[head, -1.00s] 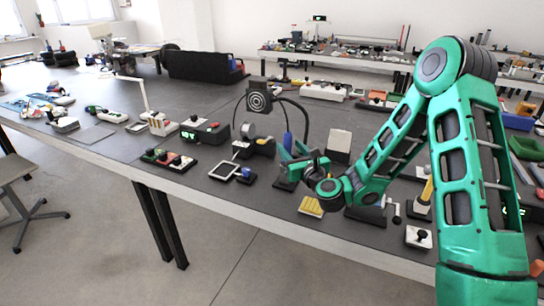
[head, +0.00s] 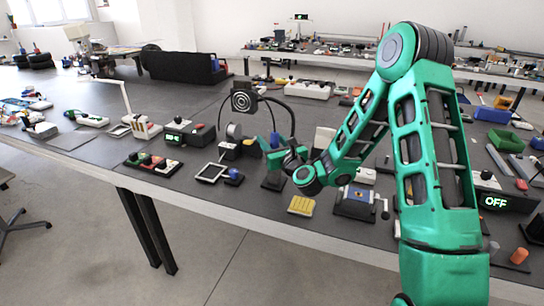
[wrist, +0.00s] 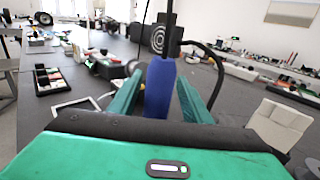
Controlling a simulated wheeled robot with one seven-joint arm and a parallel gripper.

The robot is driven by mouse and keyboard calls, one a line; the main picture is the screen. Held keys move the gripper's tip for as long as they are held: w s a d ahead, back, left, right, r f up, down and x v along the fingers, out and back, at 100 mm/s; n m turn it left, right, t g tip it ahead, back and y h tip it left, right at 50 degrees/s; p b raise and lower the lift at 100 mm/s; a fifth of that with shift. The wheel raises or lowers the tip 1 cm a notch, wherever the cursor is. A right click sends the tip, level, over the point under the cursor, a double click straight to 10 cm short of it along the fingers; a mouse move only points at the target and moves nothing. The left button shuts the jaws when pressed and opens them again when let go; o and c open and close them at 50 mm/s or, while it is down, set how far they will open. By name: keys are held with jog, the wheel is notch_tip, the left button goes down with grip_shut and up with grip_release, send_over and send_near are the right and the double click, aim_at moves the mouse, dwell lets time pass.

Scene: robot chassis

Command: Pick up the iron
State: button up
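The iron has a blue handle (head: 275,140) and stands upright in a dark stand with a curved black cable above, near the table's front edge. In the wrist view the blue handle (wrist: 160,88) rises between the two green fingers of my gripper (wrist: 158,100). The fingers are apart, with a visible gap on each side of the handle. In the head view my gripper (head: 276,155) is low beside the stand, and it partly hides the iron's lower part. The iron's tip is hidden.
A black panel with a white spiral (head: 243,100) stands close behind and left of the iron. A pale upright block (head: 324,138) is just right, and a yellow ribbed block (head: 301,205) lies in front. Several small devices crowd the table (head: 110,180).

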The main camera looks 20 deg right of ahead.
jog(key=shift+a, duration=0.2)
jog(key=c, duration=0.9)
jog(key=shift+c, duration=0.2)
jog(key=shift+r, duration=0.2)
notch_tip(320, 180, up, 10)
jog(key=shift+f, duration=0.25)
jog(key=shift+r, duration=0.1)
dwell(0.4)
